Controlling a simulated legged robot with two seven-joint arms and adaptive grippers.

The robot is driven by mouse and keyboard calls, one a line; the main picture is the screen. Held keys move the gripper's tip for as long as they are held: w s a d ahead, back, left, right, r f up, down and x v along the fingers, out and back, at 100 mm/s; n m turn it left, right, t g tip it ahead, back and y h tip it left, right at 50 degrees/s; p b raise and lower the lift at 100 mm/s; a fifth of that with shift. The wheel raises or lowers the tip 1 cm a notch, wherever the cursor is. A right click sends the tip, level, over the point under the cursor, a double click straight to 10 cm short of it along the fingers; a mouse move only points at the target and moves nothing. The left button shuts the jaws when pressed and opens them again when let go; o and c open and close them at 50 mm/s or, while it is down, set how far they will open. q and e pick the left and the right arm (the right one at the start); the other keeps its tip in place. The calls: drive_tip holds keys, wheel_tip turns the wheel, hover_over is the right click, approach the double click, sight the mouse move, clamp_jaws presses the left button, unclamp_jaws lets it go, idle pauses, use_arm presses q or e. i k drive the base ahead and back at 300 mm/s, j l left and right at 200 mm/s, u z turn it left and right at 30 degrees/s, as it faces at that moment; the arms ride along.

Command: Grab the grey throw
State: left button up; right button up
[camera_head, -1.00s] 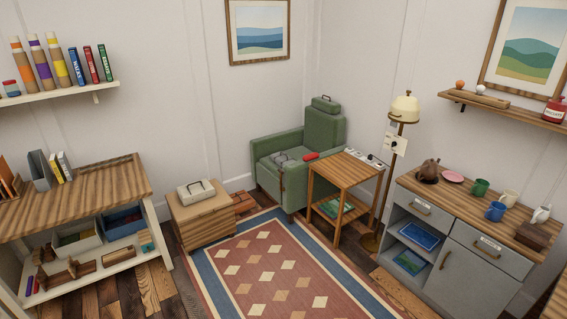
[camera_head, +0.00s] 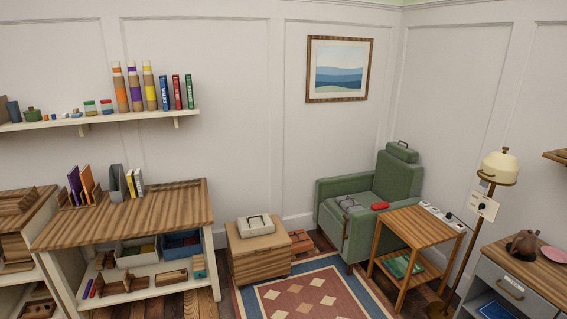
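A small grey item (camera_head: 347,203) lies on the seat of the green armchair (camera_head: 401,178), towards its left side. It may be the grey throw, but it is too small to tell for sure. A red object (camera_head: 380,206) lies just right of it on the seat. Neither of my grippers is in view, and nothing shows touching the grey item.
A low wooden cabinet (camera_head: 258,262) bearing a pale handled box (camera_head: 255,224) stands left of the chair. A slatted side table (camera_head: 421,228) and a lamp (camera_head: 499,167) stand right. A patterned rug (camera_head: 275,313) covers the floor in front. A workbench (camera_head: 150,213) stands left.

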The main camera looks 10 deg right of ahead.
sight(348, 204)
drive_tip(key=i+l+z, duration=0.25)
drive_tip(key=i, duration=0.9)
drive_tip(key=i+z, duration=0.25)
drive_tip(key=i, duration=0.9)
